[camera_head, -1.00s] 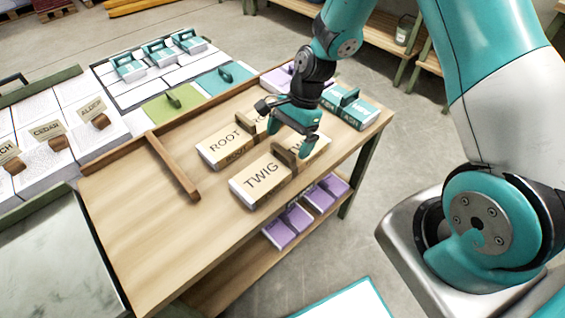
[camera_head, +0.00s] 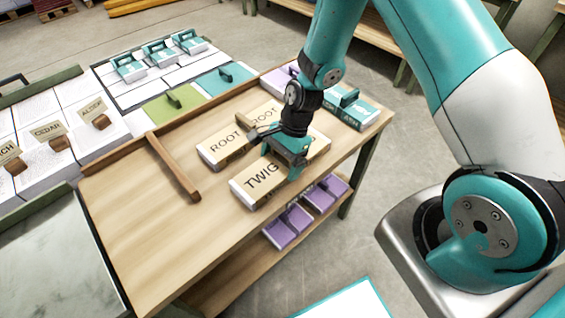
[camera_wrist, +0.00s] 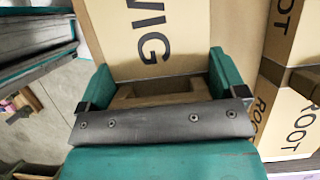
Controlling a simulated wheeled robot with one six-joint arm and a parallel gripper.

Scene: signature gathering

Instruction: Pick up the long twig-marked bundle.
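The long twig-marked bundle (camera_head: 249,190) is a tan block with black "TWIG" lettering. It lies near the front edge of the wooden table. Part of its lettering shows in the wrist view (camera_wrist: 165,45). Its brown handle (camera_wrist: 158,92) crosses its middle. My gripper (camera_head: 285,160) is down over the middle of this bundle and hides part of it. In the wrist view my gripper (camera_wrist: 162,85) has its teal fingers spread, one on each side of the handle. Whether they touch it I cannot tell.
Root-marked bundles (camera_head: 222,148) lie close behind the twig bundle. A teal ash-marked bundle (camera_head: 350,112) is at the table's right end. A wooden divider (camera_head: 173,168) and bare tabletop (camera_head: 130,215) are left. Purple bundles (camera_head: 280,236) sit on the shelf below.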

